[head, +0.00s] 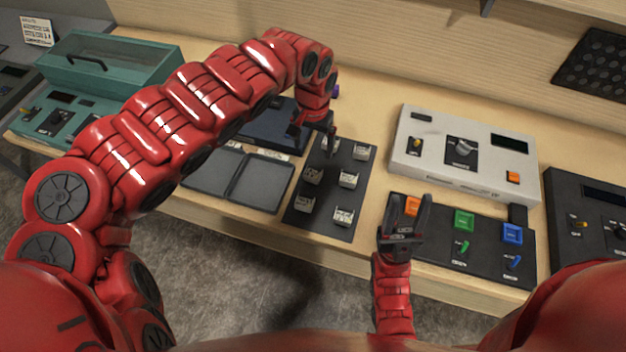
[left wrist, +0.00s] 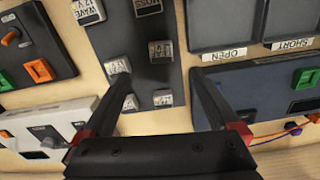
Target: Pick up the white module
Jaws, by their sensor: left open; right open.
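Several small white modules with printed labels stand on a dark tray (head: 327,190) in the middle of the table. One is the far-right module (head: 362,151), another the near-right module (head: 343,215). I cannot tell which one the task means. My left gripper (head: 318,138) is over the tray's far end and partly hides a module there. In the left wrist view my left gripper (left wrist: 165,85) is open, with a white module (left wrist: 162,98) showing between the fingers and another (left wrist: 117,65) near one fingertip. My right gripper (head: 409,208) is open and empty by the button panel.
A grey console (head: 465,150) and a dark panel (head: 440,249) with coloured buttons and switches stand right of the tray. Left of it are two shallow dark bins (head: 262,184), labelled OPEN and SHORT in the wrist view. A teal box (head: 110,65) stands far left.

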